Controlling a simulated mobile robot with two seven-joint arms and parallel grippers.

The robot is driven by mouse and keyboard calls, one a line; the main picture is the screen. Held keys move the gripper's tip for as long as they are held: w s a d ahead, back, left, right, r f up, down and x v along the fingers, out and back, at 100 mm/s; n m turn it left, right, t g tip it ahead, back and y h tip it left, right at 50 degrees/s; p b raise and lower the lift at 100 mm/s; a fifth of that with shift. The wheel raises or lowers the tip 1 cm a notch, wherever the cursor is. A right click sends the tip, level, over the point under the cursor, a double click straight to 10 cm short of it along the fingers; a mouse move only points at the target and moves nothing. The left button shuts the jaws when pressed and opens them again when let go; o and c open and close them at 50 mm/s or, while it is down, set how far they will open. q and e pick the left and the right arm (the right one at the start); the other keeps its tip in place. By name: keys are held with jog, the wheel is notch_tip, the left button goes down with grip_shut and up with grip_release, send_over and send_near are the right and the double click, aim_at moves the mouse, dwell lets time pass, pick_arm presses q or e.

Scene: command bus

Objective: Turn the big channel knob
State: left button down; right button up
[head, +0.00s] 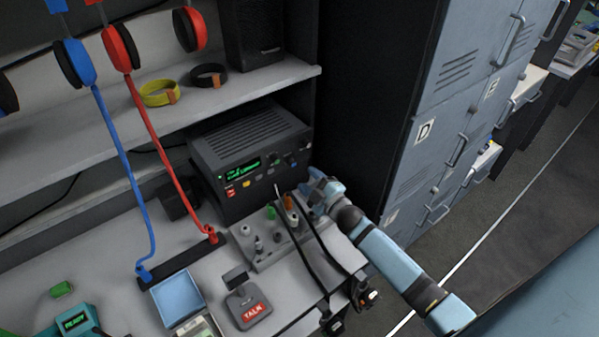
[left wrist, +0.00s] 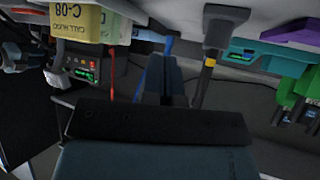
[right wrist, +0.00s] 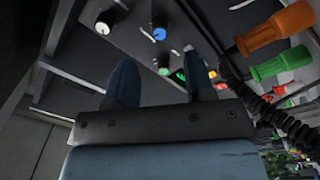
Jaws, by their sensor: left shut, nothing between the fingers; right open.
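The dark radio unit (head: 250,160) with a lit green display stands under the shelf. Small knobs sit on the right of its front, one blue-tipped (head: 291,160). In the right wrist view, its panel shows a white-tipped knob (right wrist: 103,27), a blue-tipped knob (right wrist: 159,33) and a green one (right wrist: 163,70). I cannot tell which is the big channel knob. My right gripper (head: 316,188) is beside the unit's front right; its fingers (right wrist: 157,62) are open, with nothing visibly held. My left gripper (left wrist: 160,70) is shut and empty; it does not show in the head view.
A grey panel with plugs and stubs (head: 262,262) stands in front of the radio, close to my right gripper. Black cables loop over its right side. A TALK pedestal (head: 247,303) and a blue tray (head: 177,297) stand nearer. Grey lockers (head: 440,120) rise at the right.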

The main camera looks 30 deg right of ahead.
pick_arm(q)
jog(key=shift+d+f+b, duration=0.15)
jog(key=shift+f+b, duration=0.3)
jog(key=shift+f, duration=0.05)
pick_arm(e)
jog(key=s+d, duration=0.1)
jog(key=s, duration=0.6)
jog(key=shift+s+f, duration=0.15)
jog(key=shift+s, duration=0.05)
jog(key=shift+d, duration=0.1)
pick_arm(q)
jog(key=shift+w+r+p, duration=0.1)
jog(key=shift+r+p, duration=0.45)
jog(key=shift+p, duration=0.1)
jog(key=shift+a+r+p, duration=0.4)
jog(key=shift+d, duration=0.1)
pick_arm(e)
jog(key=s+a+f+m+g, duration=0.3)
jog(key=s+a+m, duration=0.2)
jog(key=s, duration=0.5)
jog(key=s+a+f+m+g, duration=0.4)
jog(key=s+a+m, duration=0.1)
jog(key=s+a, duration=0.4)
jog(key=shift+s+a+f, duration=0.25)
jog(key=shift+s+a, duration=0.1)
jog(key=shift+s, duration=0.15)
pick_arm(q)
jog(key=shift+d, duration=0.1)
